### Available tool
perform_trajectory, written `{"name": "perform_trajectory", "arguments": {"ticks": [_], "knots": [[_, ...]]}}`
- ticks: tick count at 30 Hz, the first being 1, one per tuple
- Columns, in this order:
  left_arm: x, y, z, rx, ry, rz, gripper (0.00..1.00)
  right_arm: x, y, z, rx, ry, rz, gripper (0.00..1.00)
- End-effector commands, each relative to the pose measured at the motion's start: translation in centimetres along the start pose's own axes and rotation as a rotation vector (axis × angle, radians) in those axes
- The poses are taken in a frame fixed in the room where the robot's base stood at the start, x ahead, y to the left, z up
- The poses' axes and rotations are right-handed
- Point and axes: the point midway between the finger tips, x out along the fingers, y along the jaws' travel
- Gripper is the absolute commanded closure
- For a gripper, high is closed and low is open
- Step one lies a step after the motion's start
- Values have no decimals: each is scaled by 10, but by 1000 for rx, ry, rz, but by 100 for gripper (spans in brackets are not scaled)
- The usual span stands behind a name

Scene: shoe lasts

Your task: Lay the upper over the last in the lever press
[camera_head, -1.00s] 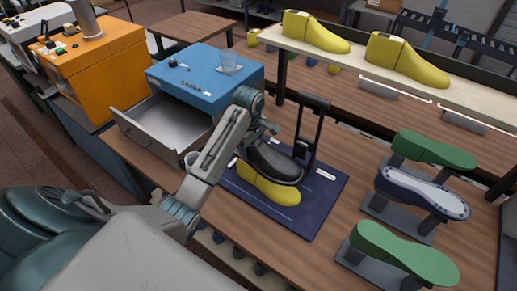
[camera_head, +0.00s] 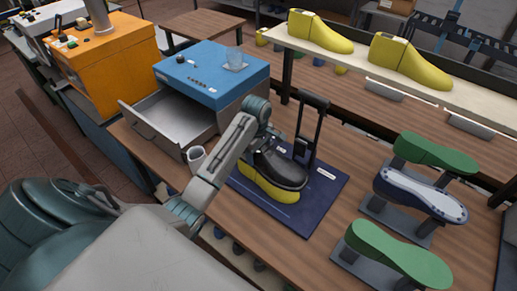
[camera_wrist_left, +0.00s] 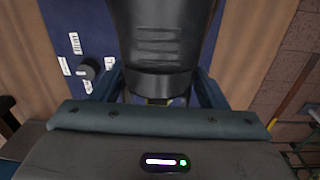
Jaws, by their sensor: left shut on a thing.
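My left gripper (camera_head: 262,144) is shut on the black upper (camera_head: 280,170), at its heel end. The upper lies over the yellow last (camera_head: 266,188) in the lever press (camera_head: 317,119); the last's lower side shows beneath it. Whether the two touch all along is hard to tell. The press has a dark blue base (camera_head: 318,200) and an upright black lever frame behind the upper. In the left wrist view the upper (camera_wrist_left: 160,35) fills the middle, between the fingers, and hides most of the last. My right gripper is not in view.
A white cup (camera_head: 196,158) stands left of the press, near an open drawer (camera_head: 168,122) under a blue box (camera_head: 210,75). Green soles (camera_head: 398,252) and a blue-white sole (camera_head: 420,194) rest on stands at right. Yellow lasts (camera_head: 408,60) stand on the back shelf.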

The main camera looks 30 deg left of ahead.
Motion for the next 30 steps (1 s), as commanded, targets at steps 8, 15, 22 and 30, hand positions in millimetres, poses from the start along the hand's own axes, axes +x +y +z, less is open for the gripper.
{"name": "perform_trajectory", "arguments": {"ticks": [8, 15, 22, 30], "knots": [[20, -1, 0, 0, -1, -2, 57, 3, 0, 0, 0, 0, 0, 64], [37, -2, 1, 0, -2, -3, 58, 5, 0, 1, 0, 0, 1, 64], [53, -3, 0, 0, -1, -3, 58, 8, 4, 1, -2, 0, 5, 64], [72, -3, 0, -1, 0, -3, 58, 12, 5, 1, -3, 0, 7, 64]]}}
